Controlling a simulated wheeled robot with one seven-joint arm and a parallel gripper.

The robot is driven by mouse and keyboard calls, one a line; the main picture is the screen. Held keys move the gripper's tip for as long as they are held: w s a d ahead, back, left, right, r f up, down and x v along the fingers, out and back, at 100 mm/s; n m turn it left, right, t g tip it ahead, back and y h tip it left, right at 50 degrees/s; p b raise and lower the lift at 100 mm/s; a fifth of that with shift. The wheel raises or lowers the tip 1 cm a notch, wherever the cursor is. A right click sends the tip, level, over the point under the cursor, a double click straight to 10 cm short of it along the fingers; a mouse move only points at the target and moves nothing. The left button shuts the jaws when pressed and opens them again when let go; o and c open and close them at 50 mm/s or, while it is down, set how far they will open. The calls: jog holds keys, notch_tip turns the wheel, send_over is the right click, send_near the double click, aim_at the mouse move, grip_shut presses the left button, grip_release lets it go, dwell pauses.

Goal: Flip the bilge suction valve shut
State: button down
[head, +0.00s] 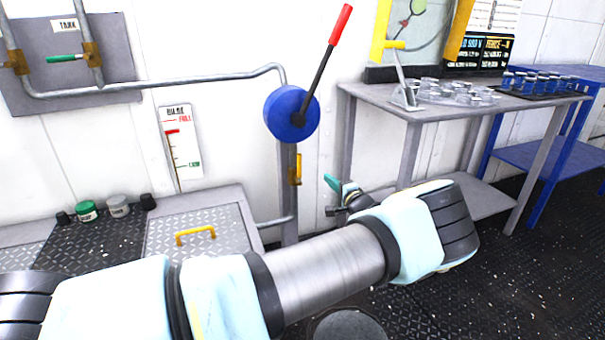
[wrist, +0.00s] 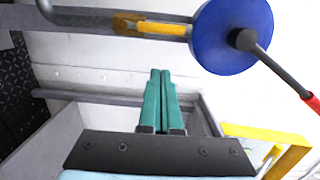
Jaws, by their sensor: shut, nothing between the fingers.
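A valve with a yellow lever (head: 298,168) sits on the upright grey pipe below a blue round pump body. Its lever lies along the pipe. In the wrist view the lever (wrist: 160,28) and its brass body (wrist: 125,23) show at the top, left of the blue pump body. My gripper (head: 332,182) has teal fingers and is just right of the pipe in the head view. In the wrist view the fingers (wrist: 160,74) are shut together and empty, apart from the lever in the picture. I see no contact with the valve.
The blue pump (head: 291,114) has a long red-tipped handle (head: 340,25) slanting up right. A grey table (head: 430,112) with a small lever stand and jars is right. A green-handled valve (head: 64,58) is on the left panel. A hatch with yellow handle (head: 196,234) is below.

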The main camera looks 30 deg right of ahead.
aim_at(299, 169)
jog(key=shift+s+d+f+h, duration=0.15)
jog(key=shift+s+d+h, duration=0.2)
jog(key=shift+d, duration=0.4)
jog(key=w+a, duration=0.3)
jog(key=w, duration=0.8)
jog(key=shift+w+a+f+b, duration=0.1)
jog(key=shift+a+b, duration=0.1)
jog(key=shift+b, duration=0.35)
jog(key=shift+a, duration=0.1)
